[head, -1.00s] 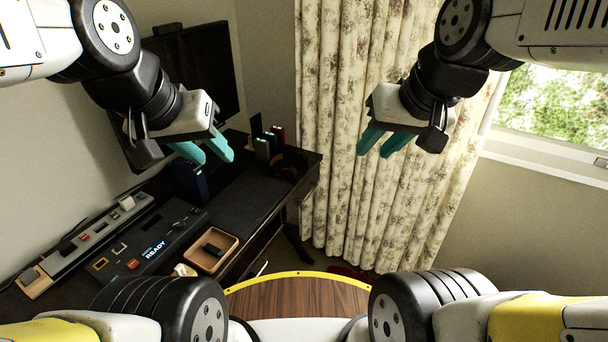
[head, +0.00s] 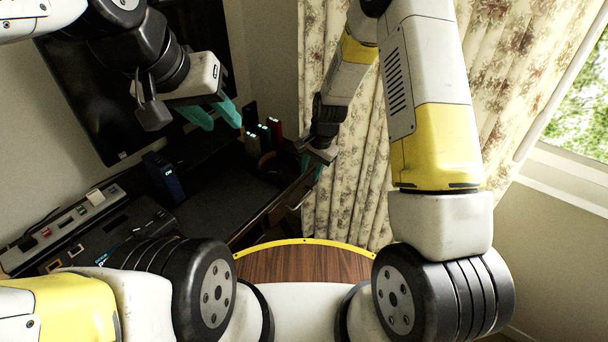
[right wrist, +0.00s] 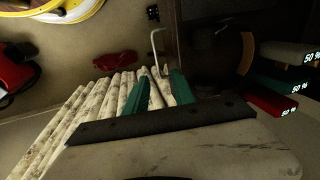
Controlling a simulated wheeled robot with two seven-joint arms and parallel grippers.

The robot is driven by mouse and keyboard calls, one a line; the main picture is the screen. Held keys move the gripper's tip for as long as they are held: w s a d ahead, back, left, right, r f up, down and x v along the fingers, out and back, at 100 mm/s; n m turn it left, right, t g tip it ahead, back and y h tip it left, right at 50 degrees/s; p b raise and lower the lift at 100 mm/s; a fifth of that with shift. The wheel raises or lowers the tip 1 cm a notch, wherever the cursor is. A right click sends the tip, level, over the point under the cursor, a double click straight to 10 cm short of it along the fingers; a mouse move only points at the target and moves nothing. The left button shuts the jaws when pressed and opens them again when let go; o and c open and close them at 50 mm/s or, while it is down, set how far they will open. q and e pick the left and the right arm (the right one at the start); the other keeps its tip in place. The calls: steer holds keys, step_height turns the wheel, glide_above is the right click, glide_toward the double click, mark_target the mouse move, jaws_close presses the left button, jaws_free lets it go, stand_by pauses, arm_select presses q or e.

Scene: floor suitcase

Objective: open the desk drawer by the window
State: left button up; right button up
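The dark desk (head: 232,200) stands against the wall, its right end near the curtain. Its drawer front (head: 288,193) carries a pale metal handle (head: 301,204); the drawer looks shut. My right gripper (head: 318,172) is at the desk's right end, just above and beside the handle. In the right wrist view the handle (right wrist: 155,46) is just beyond the two teal fingers (right wrist: 160,88), which are apart with nothing between them that I can see gripped. My left gripper (head: 214,117) is open and empty, above the desk's rear part.
Lit devices (head: 265,137) stand at the desk's back right corner. A dark blue box (head: 163,178) and a power strip (head: 70,225) are on the left. The monitor (head: 110,95) is behind my left arm. Floral curtains (head: 345,190) hang close to my right gripper. A red item (right wrist: 115,60) is on the floor.

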mark_target(303, 201)
steer(key=shift+m+g, duration=0.3)
steer(key=x, duration=0.8)
steer(key=s+x, duration=0.1)
steer(key=x, duration=0.4)
steer(key=shift+f, duration=0.1)
jaws_close()
stand_by(0.6)
